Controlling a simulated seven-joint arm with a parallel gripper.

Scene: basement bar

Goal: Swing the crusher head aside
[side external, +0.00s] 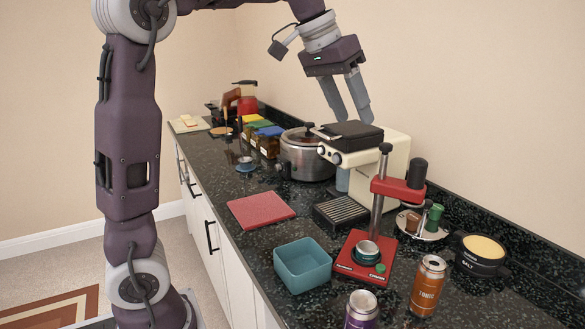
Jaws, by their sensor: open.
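The crusher stands on the dark counter, with a red base (345,262), a grey upright post (377,210) and a red head (398,190) at the post's upper part. The head points right of the post, and a black cylinder (417,172) rises from its outer end. A small metal cup (367,250) sits on the base, left of the post's foot; the head is not over it in this view. My gripper (353,118) is open and empty, pointing down, above and left of the crusher head. It appears clear of everything.
A cream machine (372,180) with a black top stands behind the crusher. A teal bin (301,264), an orange can (428,285) and a purple can (361,308) stand near the base. A round holder (432,234) and salt dish (480,262) lie right. A red mat (260,209) is bare.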

